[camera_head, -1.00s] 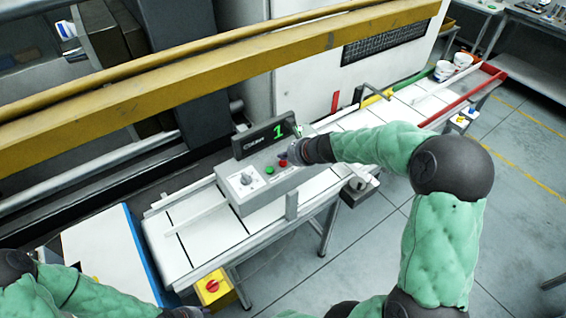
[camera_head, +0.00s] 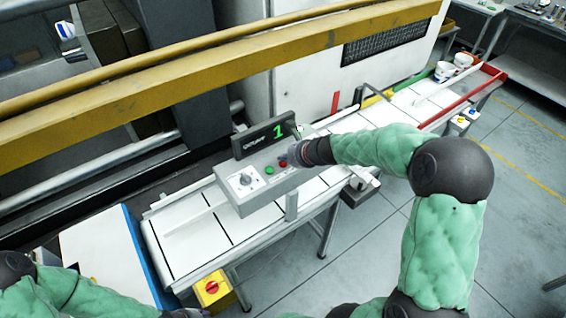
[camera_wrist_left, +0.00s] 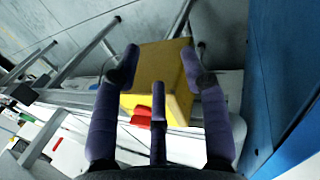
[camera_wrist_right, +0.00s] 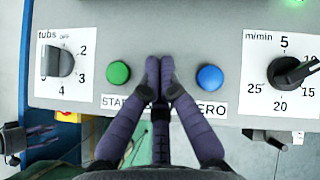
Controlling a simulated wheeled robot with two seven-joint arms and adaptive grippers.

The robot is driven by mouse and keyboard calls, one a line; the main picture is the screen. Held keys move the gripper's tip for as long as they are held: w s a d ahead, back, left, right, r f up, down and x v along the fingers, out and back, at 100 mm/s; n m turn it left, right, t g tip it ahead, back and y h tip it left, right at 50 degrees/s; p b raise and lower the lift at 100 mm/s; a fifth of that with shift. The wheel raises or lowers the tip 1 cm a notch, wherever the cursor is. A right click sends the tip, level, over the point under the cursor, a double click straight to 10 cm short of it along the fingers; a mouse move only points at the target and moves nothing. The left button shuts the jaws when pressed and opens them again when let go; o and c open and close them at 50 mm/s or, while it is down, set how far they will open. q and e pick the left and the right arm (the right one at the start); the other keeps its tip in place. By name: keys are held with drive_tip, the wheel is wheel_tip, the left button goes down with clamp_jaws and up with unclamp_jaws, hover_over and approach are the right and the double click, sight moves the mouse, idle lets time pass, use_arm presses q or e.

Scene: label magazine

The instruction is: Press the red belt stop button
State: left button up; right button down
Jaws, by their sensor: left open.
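The red belt stop button (camera_head: 283,164) sits on the grey control panel (camera_head: 247,203), right of the green button (camera_head: 269,170). My right gripper (camera_head: 294,155) is at the panel, just beside the red button. In the right wrist view its fingers (camera_wrist_right: 160,75) are together, between the green button (camera_wrist_right: 118,72) and the blue button (camera_wrist_right: 210,78). They hide the red button there, so I cannot tell whether they touch it. My left gripper (camera_wrist_left: 160,68) is open and empty, over a yellow box (camera_wrist_left: 175,100) with a red part (camera_wrist_left: 140,115).
The panel stands over a white belt (camera_head: 180,262) and carries a display (camera_head: 262,136) reading 1. The right wrist view shows a tubs dial (camera_wrist_right: 59,63) and a speed dial (camera_wrist_right: 290,72). White tubs (camera_head: 453,66) stand at the far end. A yellow beam (camera_head: 200,75) crosses behind.

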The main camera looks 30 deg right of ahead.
sight(285, 164)
drive_tip(key=shift+f, duration=0.35)
drive_tip(key=shift+r, duration=0.15)
idle(0.4)
drive_tip(key=shift+r+p, duration=0.6)
drive_tip(key=shift+r, duration=0.2)
wheel_tip(285, 164, up, 5)
drive_tip(key=p, duration=0.5)
drive_tip(key=shift+r, duration=0.1)
idle(0.4)
